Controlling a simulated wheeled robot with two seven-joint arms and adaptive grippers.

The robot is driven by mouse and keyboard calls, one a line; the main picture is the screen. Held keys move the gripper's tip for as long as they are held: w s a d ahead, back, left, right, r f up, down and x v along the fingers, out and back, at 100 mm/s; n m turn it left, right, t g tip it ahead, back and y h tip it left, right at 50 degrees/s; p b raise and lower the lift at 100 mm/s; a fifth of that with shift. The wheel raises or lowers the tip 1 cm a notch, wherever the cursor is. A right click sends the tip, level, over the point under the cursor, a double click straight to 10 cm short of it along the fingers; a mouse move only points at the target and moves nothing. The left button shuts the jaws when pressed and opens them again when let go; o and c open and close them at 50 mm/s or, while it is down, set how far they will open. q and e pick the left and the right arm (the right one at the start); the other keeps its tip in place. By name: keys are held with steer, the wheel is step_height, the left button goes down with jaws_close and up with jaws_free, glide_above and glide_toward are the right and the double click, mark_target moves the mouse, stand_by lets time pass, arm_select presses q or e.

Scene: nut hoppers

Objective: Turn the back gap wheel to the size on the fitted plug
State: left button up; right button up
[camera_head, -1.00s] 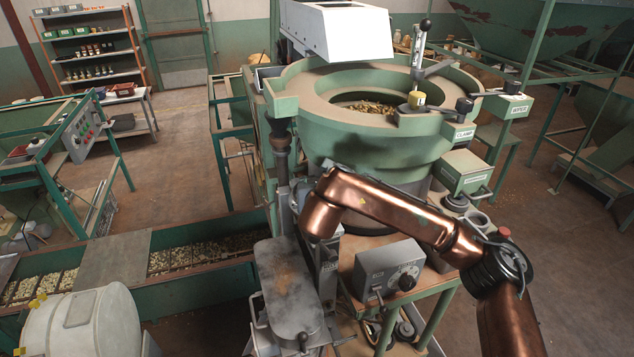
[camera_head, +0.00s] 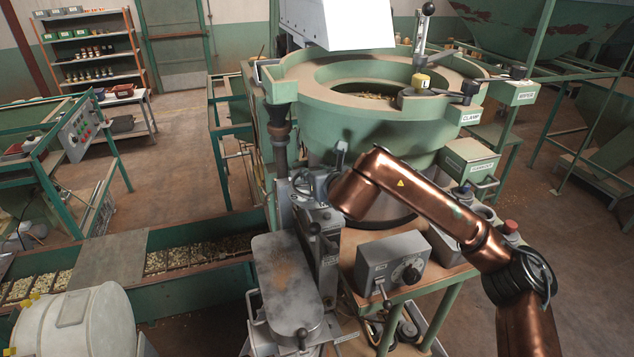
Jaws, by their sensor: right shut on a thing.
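My right gripper (camera_head: 324,187) is mostly hidden behind the copper end of my right arm, among grey fittings left of the bowl's base. It is shut at what looks like the back gap wheel (camera_head: 302,181), a small dark ring seen only in part; its size marks cannot be read. My left gripper is not in view.
The green bowl (camera_head: 300,75) stands behind my arm. A grey control box (camera_head: 390,268) with a dial and lever is in front. A grey lidded housing (camera_head: 285,275) lies to the left, a trough of nuts (camera_head: 200,290) beyond it. A white drum (camera_head: 80,325) is at lower left.

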steer(key=n+g+y+b, duration=0.1)
steer(key=n+y, duration=0.2)
steer(key=shift+d+f+g, duration=0.1)
steer(key=shift+g, duration=0.3)
steer(key=shift+n+g+y+p, duration=0.45)
steer(key=shift+n+g+y, duration=0.75)
steer(key=shift+n+y, duration=0.45)
steer(key=shift+n, duration=0.25)
steer(key=o, duration=1)
steer(key=shift+o, duration=0.9)
steer(key=shift+r, duration=0.25)
